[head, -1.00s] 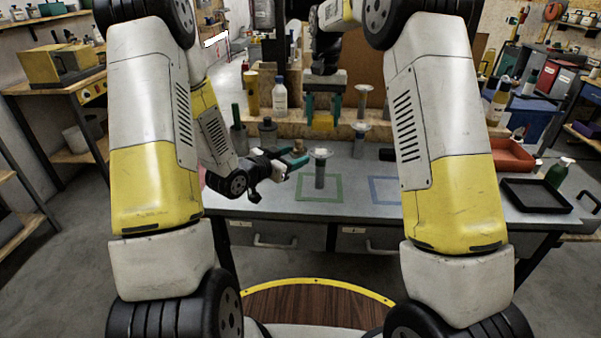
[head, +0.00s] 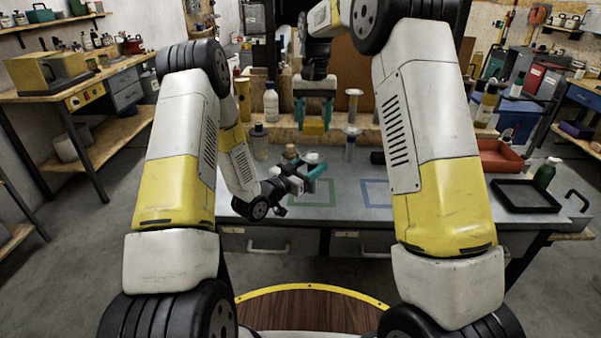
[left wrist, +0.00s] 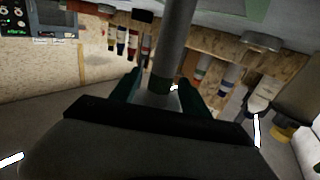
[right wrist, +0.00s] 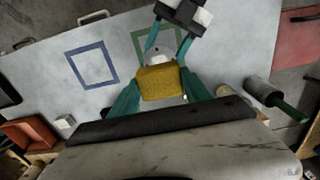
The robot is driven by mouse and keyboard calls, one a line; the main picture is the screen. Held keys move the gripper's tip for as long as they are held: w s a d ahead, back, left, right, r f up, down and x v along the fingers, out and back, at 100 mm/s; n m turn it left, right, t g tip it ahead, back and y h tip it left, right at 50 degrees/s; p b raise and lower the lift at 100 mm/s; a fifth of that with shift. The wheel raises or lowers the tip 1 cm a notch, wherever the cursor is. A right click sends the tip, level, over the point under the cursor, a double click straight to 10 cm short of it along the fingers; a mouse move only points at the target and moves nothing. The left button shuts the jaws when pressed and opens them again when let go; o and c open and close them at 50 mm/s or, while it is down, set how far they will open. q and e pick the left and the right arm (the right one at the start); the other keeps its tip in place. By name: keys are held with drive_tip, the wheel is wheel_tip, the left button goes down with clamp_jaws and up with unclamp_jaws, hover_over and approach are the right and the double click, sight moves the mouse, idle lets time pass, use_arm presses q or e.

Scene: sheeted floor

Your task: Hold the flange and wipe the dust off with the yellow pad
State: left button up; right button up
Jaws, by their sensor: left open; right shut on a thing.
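The flange (head: 312,157) shows a pale round top beside the green-outlined square. Its grey shaft (left wrist: 176,38) runs between my left fingers in the left wrist view. My left gripper (head: 318,172) is open, with its teal fingers on either side of the flange. My right gripper (head: 314,118) points down and is shut on the yellow pad (head: 314,128). In the right wrist view the pad (right wrist: 160,83) lies between the teal fingers, and part of the flange's pale top (right wrist: 154,53) shows past it. I cannot make out dust.
Two similar pale-topped pieces (head: 354,93) (head: 350,134) stand behind the work area. A white bottle (head: 271,103) and dark-capped jar (head: 259,141) stand left of them. A blue outlined square (head: 377,193) is empty. A black tray (head: 525,196) lies at right.

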use_arm(q)
drive_tip(key=shift+x, duration=1.75)
clamp_jaws()
